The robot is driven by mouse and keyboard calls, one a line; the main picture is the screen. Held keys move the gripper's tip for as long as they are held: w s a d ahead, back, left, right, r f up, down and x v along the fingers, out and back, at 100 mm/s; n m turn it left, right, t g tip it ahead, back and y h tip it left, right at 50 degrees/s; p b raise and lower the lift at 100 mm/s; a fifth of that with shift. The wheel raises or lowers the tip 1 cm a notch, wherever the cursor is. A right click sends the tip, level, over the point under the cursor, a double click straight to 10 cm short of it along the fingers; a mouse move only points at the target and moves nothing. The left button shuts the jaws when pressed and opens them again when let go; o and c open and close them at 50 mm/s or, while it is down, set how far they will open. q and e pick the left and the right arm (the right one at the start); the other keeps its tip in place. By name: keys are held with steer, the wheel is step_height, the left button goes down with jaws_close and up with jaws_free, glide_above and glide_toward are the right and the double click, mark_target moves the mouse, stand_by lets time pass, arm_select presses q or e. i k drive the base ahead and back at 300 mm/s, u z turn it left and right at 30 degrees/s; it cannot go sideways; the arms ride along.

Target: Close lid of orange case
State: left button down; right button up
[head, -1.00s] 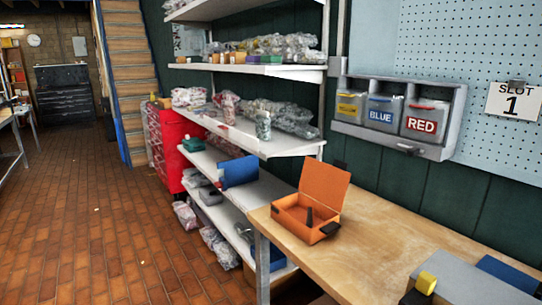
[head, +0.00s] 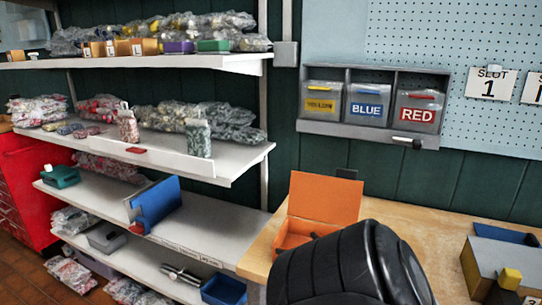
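The orange case (head: 290,236) sits at the left end of the wooden workbench. Its lid (head: 325,199) stands open, raised upright at the back. A small part of a dark item (head: 313,235) shows inside the case. A large black rounded link of mine covers the case's front and right side. I cannot tell whether it touches the case. Neither of my grippers shows in the head view.
A wall rack with yellow, blue and red bins (head: 367,103) hangs behind the bench (head: 440,225). A grey box with a yellow part (head: 510,278) stands at the right. White shelves (head: 205,240) with bagged goods stand left of the bench.

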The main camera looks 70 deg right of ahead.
mark_target(336, 201)
steer(key=i, duration=1.4)
steer(key=z, duration=2.85)
